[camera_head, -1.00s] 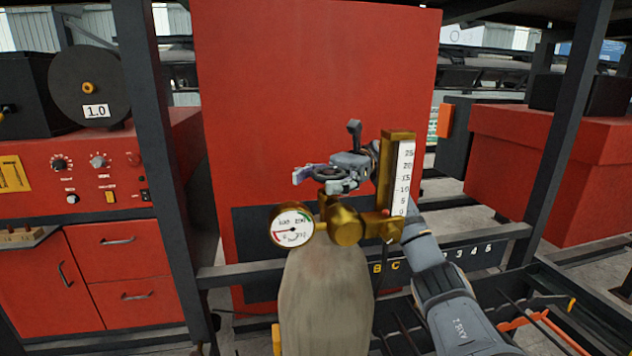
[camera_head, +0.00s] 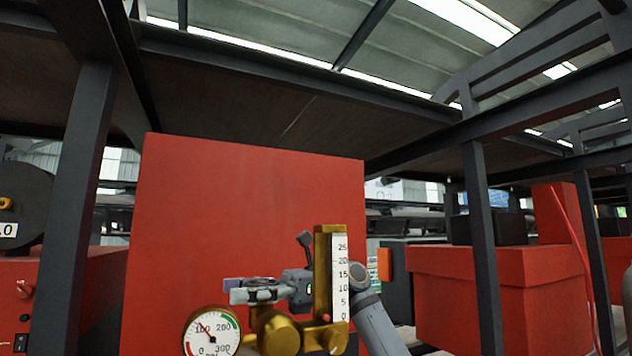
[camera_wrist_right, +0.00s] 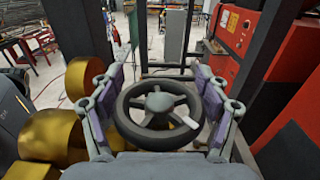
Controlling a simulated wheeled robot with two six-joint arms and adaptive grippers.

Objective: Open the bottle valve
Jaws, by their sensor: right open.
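The valve's dark round handwheel (camera_wrist_right: 158,112) shows in the right wrist view, with spokes and a hub. My right gripper (camera_head: 254,291) is open, its purple-padded fingers on either side of the wheel. I cannot tell whether they touch it. In the head view the gripper largely hides the wheel, above the brass valve body (camera_head: 278,330). A round pressure gauge (camera_head: 211,333) sits left of the body, its red needle near 100. A brass flow scale (camera_head: 328,290) stands upright to the right. The bottle is below the head view's edge. My left gripper is not in view.
A large red cabinet (camera_head: 240,200) stands behind the valve. Dark steel posts (camera_head: 75,200) and overhead beams frame the space. A red box (camera_head: 450,300) stands at the right. In the wrist view, brass parts (camera_wrist_right: 85,75) lie close to the left of the fingers.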

